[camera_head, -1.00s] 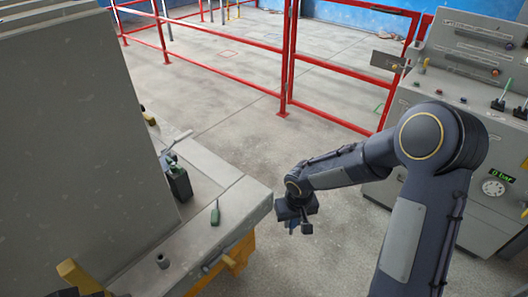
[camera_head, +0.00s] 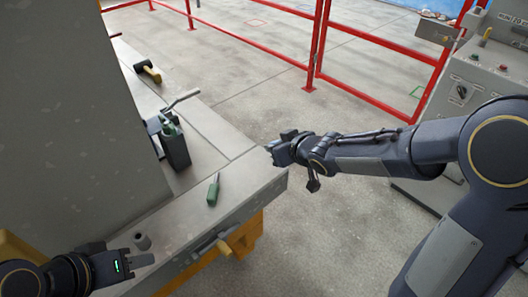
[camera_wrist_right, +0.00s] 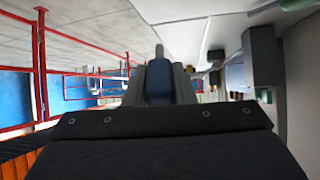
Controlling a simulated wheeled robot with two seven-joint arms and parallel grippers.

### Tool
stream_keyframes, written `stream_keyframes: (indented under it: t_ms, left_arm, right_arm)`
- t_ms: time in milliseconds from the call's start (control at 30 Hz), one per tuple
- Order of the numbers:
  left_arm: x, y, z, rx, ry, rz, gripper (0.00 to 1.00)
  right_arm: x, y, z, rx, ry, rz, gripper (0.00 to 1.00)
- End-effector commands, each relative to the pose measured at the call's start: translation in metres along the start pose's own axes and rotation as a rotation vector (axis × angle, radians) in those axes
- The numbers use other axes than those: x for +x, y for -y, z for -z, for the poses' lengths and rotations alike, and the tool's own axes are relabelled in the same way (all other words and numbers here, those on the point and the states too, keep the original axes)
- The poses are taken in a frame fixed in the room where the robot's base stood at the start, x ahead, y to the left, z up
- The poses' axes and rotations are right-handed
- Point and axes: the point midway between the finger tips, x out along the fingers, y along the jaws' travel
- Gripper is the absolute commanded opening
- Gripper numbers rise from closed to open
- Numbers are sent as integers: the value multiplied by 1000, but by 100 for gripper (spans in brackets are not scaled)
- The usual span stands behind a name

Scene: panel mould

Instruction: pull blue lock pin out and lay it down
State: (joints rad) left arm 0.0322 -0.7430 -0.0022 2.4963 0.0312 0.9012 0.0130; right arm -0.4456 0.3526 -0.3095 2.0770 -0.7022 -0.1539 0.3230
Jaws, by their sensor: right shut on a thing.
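The blue lock pin (camera_wrist_right: 159,82) shows in the right wrist view as a blue grip with a thin grey shank pointing away from the wrist. My right gripper (camera_wrist_right: 158,88) is shut on its blue grip. In the head view my right gripper (camera_head: 279,149) is at the right edge of the grey bench (camera_head: 185,222), near its corner; the pin is not clearly visible there. The shank appears clear of any hole. My left gripper (camera_head: 137,261) is low at the left, by the bench's front edge; its finger gap is unclear.
On the bench are a green-handled tool (camera_head: 213,190), a dark holder (camera_head: 176,151), a lever (camera_head: 180,101), a mallet (camera_head: 148,72) and a small grey socket (camera_head: 142,242). A tall grey panel (camera_head: 60,110) stands left. Bare bench surrounds the green-handled tool.

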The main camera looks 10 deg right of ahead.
Motion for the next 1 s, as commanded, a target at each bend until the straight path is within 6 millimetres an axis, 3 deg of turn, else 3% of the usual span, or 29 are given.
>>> stream_keyframes:
  t_ms: [400,600,1000]
  left_arm:
    - [45,21,-23,0,1,0,36]
    - [51,23,-26,0,0,0,36]
    - [79,36,-40,0,0,0,36]
  right_arm:
    - [2,29,16,-67,-246,123,0]
    - [-2,36,21,-76,-289,150,0]
    - [19,36,-8,-76,-287,150,0]
